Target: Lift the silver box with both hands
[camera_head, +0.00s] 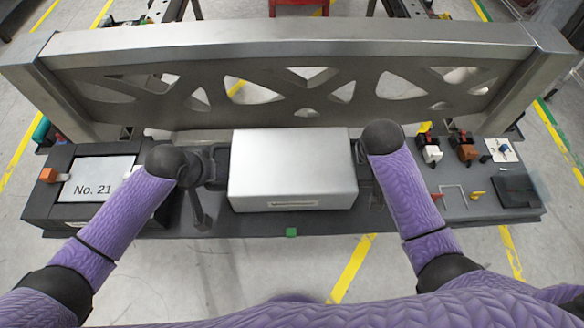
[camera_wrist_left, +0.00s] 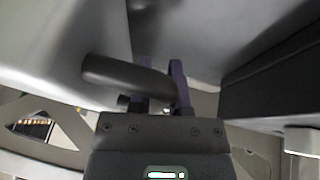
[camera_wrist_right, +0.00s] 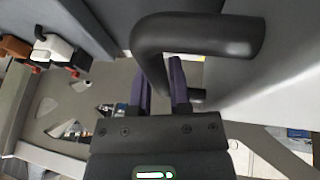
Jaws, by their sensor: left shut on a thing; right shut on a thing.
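The silver box (camera_head: 292,165) is in the middle of the head view, level, over the dark bench. A black handle shows on its side in the left wrist view (camera_wrist_left: 125,75) and another in the right wrist view (camera_wrist_right: 195,35). My left gripper (camera_wrist_left: 163,85) is shut on the handle at the box's left side. My right gripper (camera_wrist_right: 163,80) is shut on the handle at its right side. My wrists partly hide both handles in the head view. I cannot tell whether the box's underside touches the bench.
A metal frame with cut-outs (camera_head: 300,45) stands just behind the box. A "No. 21" panel (camera_head: 95,188) is on the bench's left. Several switches and a dark pad (camera_head: 517,190) are on its right.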

